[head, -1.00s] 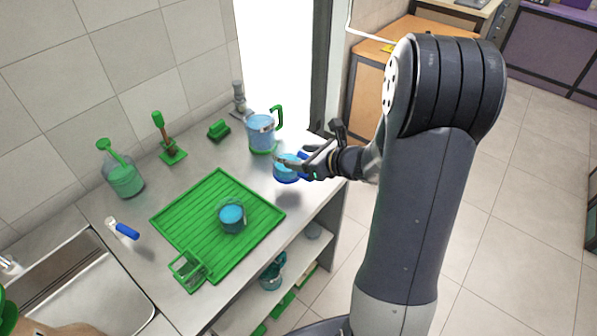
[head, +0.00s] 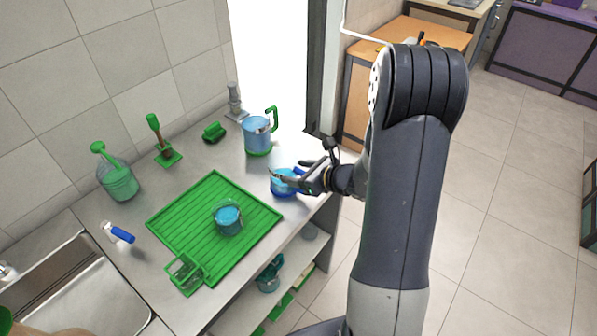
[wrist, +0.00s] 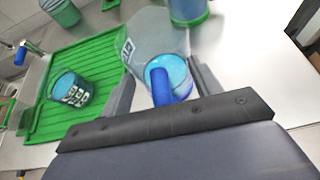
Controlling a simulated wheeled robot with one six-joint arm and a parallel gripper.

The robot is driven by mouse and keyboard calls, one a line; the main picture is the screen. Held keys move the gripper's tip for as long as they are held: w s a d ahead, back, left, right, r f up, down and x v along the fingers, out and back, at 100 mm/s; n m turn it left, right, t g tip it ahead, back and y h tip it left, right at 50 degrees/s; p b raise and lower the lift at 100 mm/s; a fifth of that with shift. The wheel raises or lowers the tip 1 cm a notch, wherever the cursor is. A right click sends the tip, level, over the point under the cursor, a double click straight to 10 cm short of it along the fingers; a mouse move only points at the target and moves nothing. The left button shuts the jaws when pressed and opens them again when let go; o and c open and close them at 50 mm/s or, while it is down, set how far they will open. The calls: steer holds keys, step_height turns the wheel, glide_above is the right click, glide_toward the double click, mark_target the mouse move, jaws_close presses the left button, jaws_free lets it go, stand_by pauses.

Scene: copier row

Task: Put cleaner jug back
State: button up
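A clear jug with blue liquid and a blue handle (head: 285,184) is at the right end of the steel counter. In the wrist view the jug (wrist: 160,42) sits between my two fingers, its handle facing the camera. My gripper (head: 290,177) is shut on it from the right. The jug is upright and low over the counter; I cannot tell whether its base touches. A similar jug with a green handle (head: 257,136) stands just behind it and also shows at the top of the wrist view (wrist: 188,10).
A green watering can (head: 118,180), a plunger-like tool (head: 163,143) and a green brush (head: 214,132) stand along the wall. The sink (head: 75,295) is front left.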

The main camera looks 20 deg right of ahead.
steer(key=o, duration=0.5)
steer(key=shift+c, duration=0.2)
steer(key=shift+r, duration=0.1)
steer(key=shift+s+d+r+p, duration=0.1)
steer(key=shift+s+r+p, duration=0.05)
steer(key=shift+p, duration=0.15)
steer(key=b+v, duration=0.1)
steer(key=v, duration=1)
steer(key=shift+s, duration=0.3)
steer(key=shift+d, duration=0.15)
